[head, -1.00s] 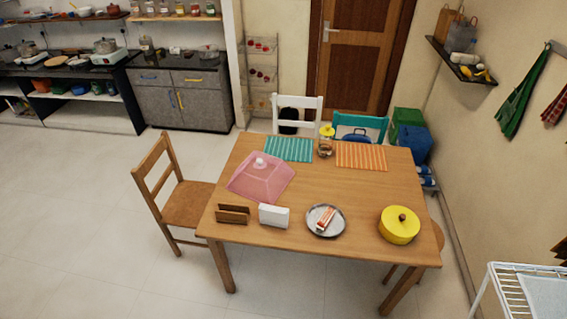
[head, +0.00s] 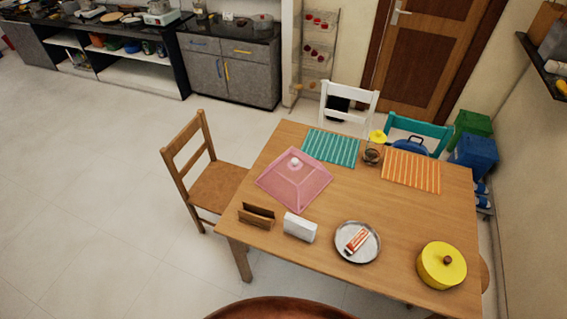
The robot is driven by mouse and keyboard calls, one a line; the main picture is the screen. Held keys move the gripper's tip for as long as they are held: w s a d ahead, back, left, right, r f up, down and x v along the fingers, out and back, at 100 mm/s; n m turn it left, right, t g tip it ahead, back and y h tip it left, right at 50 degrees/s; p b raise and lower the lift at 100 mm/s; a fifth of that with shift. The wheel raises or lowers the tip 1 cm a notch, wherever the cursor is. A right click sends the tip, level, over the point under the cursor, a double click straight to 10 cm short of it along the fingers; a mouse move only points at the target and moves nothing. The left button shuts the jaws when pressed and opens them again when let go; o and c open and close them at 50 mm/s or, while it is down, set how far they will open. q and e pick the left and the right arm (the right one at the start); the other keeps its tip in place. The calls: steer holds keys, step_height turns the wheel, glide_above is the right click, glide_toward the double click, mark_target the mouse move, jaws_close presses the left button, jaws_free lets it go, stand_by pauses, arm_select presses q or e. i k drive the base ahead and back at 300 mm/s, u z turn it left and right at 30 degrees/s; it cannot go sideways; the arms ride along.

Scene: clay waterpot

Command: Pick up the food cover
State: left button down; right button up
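The food cover (head: 293,184) is a pink, see-through, pyramid-shaped dome with a pale knob on top. It sits on the left side of the wooden table (head: 400,222), in front of the teal striped mat. Neither of my grippers shows in the head view.
On the table are a brown holder (head: 257,215), a white napkin holder (head: 300,227), a metal plate (head: 357,242) with a packet, a yellow pot (head: 442,265) and two striped mats. A wooden chair (head: 205,172) stands at the left. A brown rounded thing (head: 283,309) shows at the bottom edge.

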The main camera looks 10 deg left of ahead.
mark_target(294, 164)
steer(key=u, duration=0.5)
steer(key=i, duration=0.65)
steer(key=u, duration=0.5)
